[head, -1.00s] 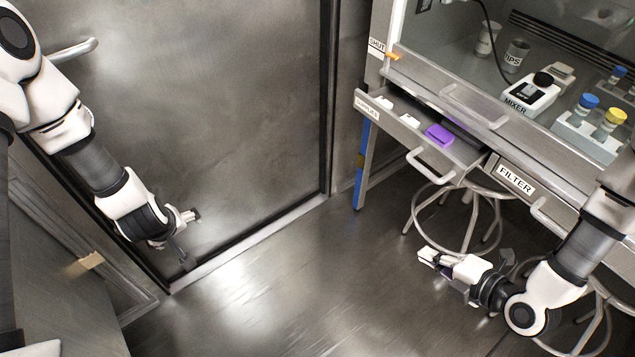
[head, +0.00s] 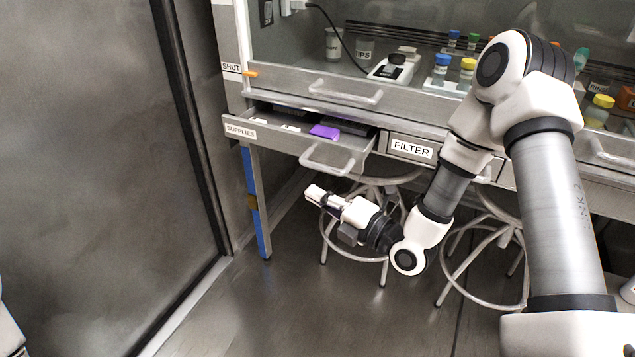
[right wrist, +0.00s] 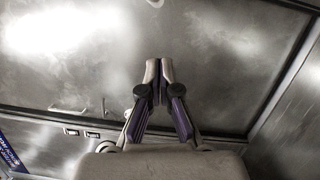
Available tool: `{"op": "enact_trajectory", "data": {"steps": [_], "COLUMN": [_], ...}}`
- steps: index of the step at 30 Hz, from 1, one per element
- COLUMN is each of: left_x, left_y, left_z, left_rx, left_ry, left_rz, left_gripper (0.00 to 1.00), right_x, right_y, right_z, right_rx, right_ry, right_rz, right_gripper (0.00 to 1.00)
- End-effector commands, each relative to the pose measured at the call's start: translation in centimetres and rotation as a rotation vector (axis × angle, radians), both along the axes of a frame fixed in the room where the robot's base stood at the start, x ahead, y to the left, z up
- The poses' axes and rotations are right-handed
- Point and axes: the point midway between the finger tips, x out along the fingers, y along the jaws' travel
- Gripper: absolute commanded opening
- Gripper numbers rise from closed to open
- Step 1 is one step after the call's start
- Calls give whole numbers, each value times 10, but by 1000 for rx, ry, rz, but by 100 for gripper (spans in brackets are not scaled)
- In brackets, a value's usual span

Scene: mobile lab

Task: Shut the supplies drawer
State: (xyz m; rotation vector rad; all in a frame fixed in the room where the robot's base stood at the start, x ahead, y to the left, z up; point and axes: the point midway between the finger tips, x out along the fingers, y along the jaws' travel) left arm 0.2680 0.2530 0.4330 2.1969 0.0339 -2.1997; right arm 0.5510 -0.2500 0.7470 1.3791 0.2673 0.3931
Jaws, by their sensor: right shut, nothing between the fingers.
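The supplies drawer (head: 252,134) stands pulled out under the hood at the left end of the bench, its label on the front and a bar handle (head: 328,160) on it. A purple box (head: 325,131) and small white items lie inside. My right gripper (head: 312,193) is shut and empty, in front of and below the drawer, apart from its handle. In the right wrist view its fingertips (right wrist: 158,64) meet with nothing between them. My left gripper is not in view; only a bit of my left arm shows at the lower left edge.
The closed filter drawer (head: 411,148) sits right of the supplies drawer. Round stools (head: 470,297) stand under the bench. A steel door (head: 90,180) is on the left. Bare floor (head: 290,315) lies in front. A mixer (head: 392,68) and bottles stand inside the hood.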

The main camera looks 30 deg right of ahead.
Motion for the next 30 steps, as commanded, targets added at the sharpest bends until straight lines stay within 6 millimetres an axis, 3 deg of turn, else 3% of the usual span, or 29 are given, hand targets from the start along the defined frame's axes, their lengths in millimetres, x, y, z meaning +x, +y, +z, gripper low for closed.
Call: {"op": "enact_trajectory", "data": {"steps": [4,9,25,30], "left_x": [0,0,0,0], "left_y": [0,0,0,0], "left_z": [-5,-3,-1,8], "left_rx": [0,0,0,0], "left_ry": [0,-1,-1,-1], "left_rz": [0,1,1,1], "left_gripper": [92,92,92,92], "right_x": [23,38,47,65], "right_y": [10,-13,-25,-49], "right_z": [1,7,9,11], "right_rx": [-3,2,0,0], "right_ry": [-4,-3,0,-3], "right_rz": [1,-3,-1,-5], "right_gripper": [0,0,0,0]}}
